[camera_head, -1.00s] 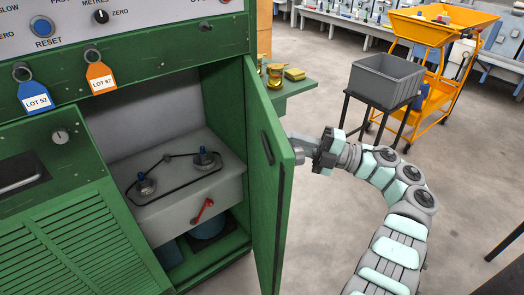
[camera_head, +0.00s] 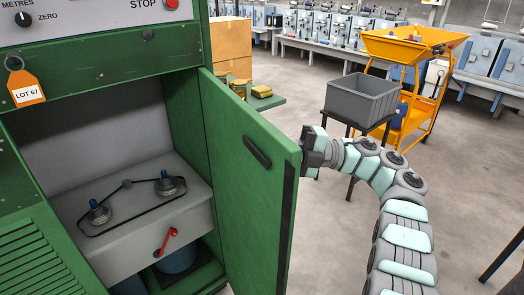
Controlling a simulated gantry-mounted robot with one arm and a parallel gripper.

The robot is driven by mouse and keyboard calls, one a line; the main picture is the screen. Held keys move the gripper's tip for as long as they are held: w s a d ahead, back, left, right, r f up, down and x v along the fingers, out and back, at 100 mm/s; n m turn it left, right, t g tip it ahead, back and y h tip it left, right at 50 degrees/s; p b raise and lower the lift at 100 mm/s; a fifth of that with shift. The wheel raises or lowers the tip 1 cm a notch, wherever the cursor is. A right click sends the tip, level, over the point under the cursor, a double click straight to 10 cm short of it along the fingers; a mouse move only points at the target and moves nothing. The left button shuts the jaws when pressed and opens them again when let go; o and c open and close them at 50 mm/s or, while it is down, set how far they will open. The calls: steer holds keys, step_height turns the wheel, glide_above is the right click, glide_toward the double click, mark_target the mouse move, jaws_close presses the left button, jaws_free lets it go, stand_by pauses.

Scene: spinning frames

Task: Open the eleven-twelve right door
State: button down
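The green right door (camera_head: 240,200) of the machine stands swung well open, its inner face with a dark oblong handle (camera_head: 257,152) toward the camera. The compartment behind it shows a grey box with two blue-topped pulleys, a belt and a red lever (camera_head: 167,241). My gripper (camera_head: 306,152) is at the door's free edge, on its outer side. The door hides part of the fingers, so I cannot tell whether they are open, shut or touching the door.
An orange LOT 67 tag (camera_head: 25,89) hangs on the green frame. A small green shelf (camera_head: 272,103) projects behind the door. A grey bin (camera_head: 362,98) on a black stand and a yellow trolley (camera_head: 410,45) stand behind my arm.

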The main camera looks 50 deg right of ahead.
steer(key=shift+w+f, duration=0.1)
steer(key=shift+f, duration=0.05)
steer(key=c, duration=1.5)
jaws_free()
steer(key=shift+w+a, duration=0.1)
